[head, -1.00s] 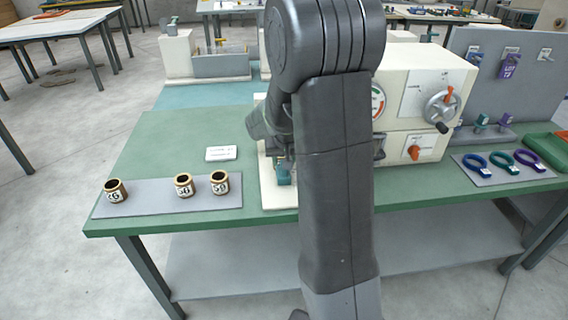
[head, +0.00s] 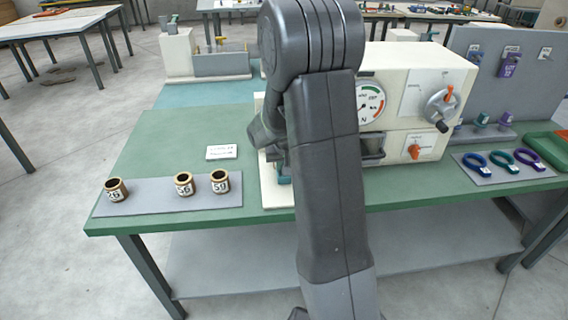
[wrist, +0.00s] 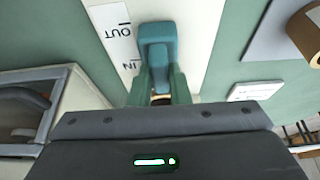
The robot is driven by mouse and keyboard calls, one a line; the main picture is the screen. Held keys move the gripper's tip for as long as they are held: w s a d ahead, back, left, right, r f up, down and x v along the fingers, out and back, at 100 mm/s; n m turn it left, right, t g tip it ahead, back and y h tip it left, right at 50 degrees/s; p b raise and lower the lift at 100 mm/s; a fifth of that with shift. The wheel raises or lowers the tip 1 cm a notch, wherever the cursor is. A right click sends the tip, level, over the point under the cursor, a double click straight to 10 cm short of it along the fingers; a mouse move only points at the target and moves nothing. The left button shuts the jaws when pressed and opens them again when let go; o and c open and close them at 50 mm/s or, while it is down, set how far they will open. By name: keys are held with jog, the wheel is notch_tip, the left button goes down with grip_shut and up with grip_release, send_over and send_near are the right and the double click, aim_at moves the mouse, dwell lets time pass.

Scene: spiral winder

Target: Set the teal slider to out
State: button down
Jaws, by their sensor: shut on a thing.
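The teal slider (wrist: 157,46) stands on a pale plate in the wrist view, beside a white label (wrist: 116,32) marked OUT and IN. Its handle lies alongside the label, and I cannot tell exactly which mark it lines up with. My gripper (wrist: 158,75) is shut on the slider, with one finger on each side of its near part. In the head view only a small teal piece of the slider (head: 285,179) shows, low beside my arm, which hides the rest and the fingertips.
The cream machine with a dial (head: 370,103) and an orange knob (head: 414,151) stands right of my arm. Several numbered rings sit on a grey mat (head: 150,197) at left. A white card (head: 221,152) lies behind them. Coloured rings lie on a mat (head: 485,172) at right.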

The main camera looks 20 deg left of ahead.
jog(key=shift+s+d+b, duration=0.15)
jog(key=shift+s+b, duration=0.05)
jog(key=shift+b, duration=0.1)
jog(key=shift+s+d+b, duration=0.5)
jog(key=shift+s, duration=0.3)
jog(key=shift+s+d+b, duration=0.45)
jog(key=shift+s+b, duration=0.1)
jog(key=shift+s, duration=0.2)
jog(key=shift+s+d+b, duration=0.5)
jog(key=shift+s, duration=0.3)
jog(key=c, duration=1.4)
grip_release()
jog(key=shift+s+d, duration=0.1)
jog(key=shift+s, duration=0.05)
jog(key=shift+o, duration=0.2)
jog(key=shift+r, duration=0.1)
jog(key=v, duration=1.3)
jog(key=shift+r, duration=0.3)
jog(key=shift+s, duration=0.1)
